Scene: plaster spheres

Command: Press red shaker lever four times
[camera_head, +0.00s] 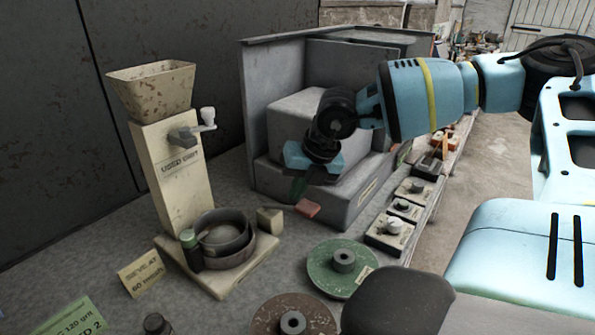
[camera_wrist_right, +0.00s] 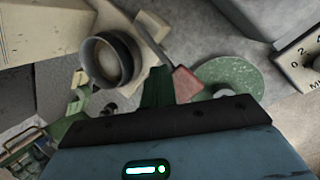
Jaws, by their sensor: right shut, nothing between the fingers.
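The red lever pad (camera_head: 308,208) sits at the end of a thin metal arm, in front of the grey stepped box. It also shows in the right wrist view (camera_wrist_right: 187,84), with the arm running up and left from it. My right gripper (camera_head: 298,190) is shut and empty, its green fingers pointing down just above and behind the pad in the head view. In the wrist view its fingers (camera_wrist_right: 157,88) appear just left of the red pad, and a gap or contact cannot be told. My left gripper is not in view.
A beige grit dispenser (camera_head: 172,180) with a hopper and side crank stands left. Round sieve pans (camera_head: 222,238) sit on its base. A green disc (camera_head: 338,268) and a brown disc (camera_head: 293,322) lie in front. Knob boxes (camera_head: 390,234) line the right edge. The grey stepped box (camera_head: 352,205) stands behind.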

